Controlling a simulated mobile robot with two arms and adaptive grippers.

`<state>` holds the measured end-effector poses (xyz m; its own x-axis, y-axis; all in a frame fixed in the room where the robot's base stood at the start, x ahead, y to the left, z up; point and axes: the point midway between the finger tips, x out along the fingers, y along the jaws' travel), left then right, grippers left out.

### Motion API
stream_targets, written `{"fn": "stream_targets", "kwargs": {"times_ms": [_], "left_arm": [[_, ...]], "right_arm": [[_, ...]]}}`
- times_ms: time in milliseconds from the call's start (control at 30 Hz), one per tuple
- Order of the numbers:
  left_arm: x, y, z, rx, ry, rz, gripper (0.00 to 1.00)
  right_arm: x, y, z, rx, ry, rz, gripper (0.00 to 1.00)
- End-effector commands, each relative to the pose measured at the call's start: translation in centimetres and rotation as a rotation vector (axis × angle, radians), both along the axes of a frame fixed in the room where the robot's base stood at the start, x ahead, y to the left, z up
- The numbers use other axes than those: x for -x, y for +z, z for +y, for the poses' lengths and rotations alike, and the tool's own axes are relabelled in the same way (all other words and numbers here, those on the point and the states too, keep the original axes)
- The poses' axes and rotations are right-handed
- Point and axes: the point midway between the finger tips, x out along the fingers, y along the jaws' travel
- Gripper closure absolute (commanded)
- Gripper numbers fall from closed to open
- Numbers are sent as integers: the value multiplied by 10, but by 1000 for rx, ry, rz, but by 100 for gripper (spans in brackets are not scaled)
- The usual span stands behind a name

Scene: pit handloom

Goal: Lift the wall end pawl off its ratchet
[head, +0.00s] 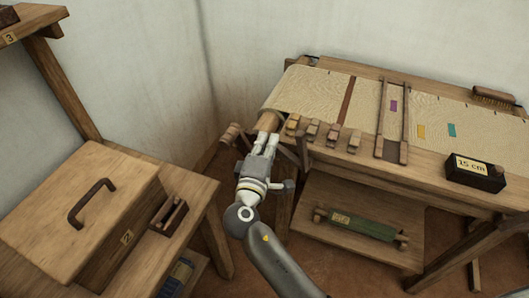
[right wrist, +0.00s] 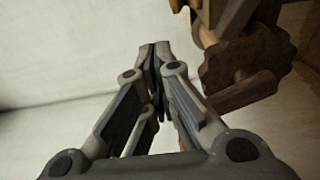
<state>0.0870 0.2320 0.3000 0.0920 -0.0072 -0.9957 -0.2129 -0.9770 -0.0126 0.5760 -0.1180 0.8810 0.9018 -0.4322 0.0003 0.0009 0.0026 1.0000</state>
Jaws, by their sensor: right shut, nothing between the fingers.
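In the right wrist view a dark wooden toothed wheel, the ratchet (right wrist: 228,68), shows at the upper right. A short wooden bar (right wrist: 243,95) lies against its lower edge and looks like the pawl, though I cannot tell for sure. My right gripper (right wrist: 155,48) is shut and empty, its fingertips to the left of the wheel and apart from it in this picture. In the head view my right gripper (head: 267,140) is at the left end of the loom, by the end of the cloth beam (head: 268,121). It hides the ratchet and pawl there. My left gripper is not in view.
The loom's cloth (head: 320,95) runs right from the beam, with several small wooden blocks (head: 312,131) along its front edge. A black "15 cm" box (head: 475,174) sits at the right. A lidded wooden box (head: 75,200) stands on the left bench. The white wall (head: 255,40) is close behind.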

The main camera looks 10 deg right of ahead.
Motion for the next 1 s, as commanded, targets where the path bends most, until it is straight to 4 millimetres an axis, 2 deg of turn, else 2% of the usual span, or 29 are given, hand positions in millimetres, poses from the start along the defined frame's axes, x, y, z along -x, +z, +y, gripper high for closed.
{"fn": "stream_targets", "kwargs": {"times_ms": [33, 167, 233, 433, 1000], "left_arm": [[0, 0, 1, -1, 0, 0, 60], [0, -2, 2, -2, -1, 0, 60], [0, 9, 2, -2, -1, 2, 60], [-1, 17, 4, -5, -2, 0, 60], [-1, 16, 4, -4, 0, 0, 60]], "right_arm": [[-11, 1, -6, 2, -2, -1, 100], [-35, 0, -17, 1, -2, -2, 100], [-24, 3, -26, 2, 0, 3, 100], [-8, 1, -41, 0, 1, 1, 100], [-4, 0, -48, -9, 0, -6, 100]]}}
